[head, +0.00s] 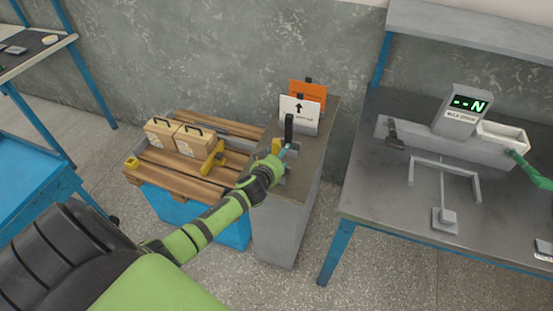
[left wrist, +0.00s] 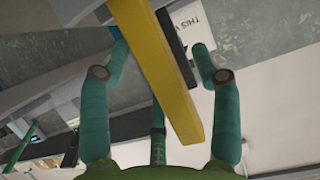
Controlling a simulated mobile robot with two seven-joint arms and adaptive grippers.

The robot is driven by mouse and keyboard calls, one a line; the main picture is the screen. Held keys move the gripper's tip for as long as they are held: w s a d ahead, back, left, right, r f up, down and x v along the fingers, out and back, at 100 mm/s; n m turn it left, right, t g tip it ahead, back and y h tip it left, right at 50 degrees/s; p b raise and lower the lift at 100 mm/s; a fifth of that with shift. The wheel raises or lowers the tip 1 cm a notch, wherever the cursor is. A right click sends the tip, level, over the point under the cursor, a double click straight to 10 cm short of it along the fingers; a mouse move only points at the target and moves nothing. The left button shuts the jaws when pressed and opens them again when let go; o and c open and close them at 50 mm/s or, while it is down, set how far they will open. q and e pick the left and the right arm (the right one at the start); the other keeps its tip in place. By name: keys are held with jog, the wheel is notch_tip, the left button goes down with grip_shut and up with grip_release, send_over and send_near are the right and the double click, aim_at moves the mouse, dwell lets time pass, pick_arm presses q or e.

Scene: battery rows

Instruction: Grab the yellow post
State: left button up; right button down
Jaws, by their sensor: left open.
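The yellow post (head: 276,146) stands on the grey cabinet top, beside a taller black post (head: 289,128). My left gripper (head: 286,153) is at the yellow post and partly covers it. In the left wrist view the yellow post (left wrist: 158,70) runs slantwise between the spread teal fingers of my left gripper (left wrist: 160,52). The fingers are open, and a gap shows on the right side of the post. The left fingertip is close to the post; I cannot tell whether it touches. The black post shows just behind it (left wrist: 172,35). My right gripper is not in view.
White (head: 300,112) and orange (head: 308,92) signs stand behind the posts. Left of the cabinet, a wooden pallet (head: 180,183) holds two tan cases (head: 178,137) and a yellow tool (head: 214,158). A grey workbench (head: 380,190) with a display unit (head: 462,108) stands at right.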

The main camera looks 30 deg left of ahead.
pick_arm(q)
jog(key=shift+c, duration=0.4)
grip_shut()
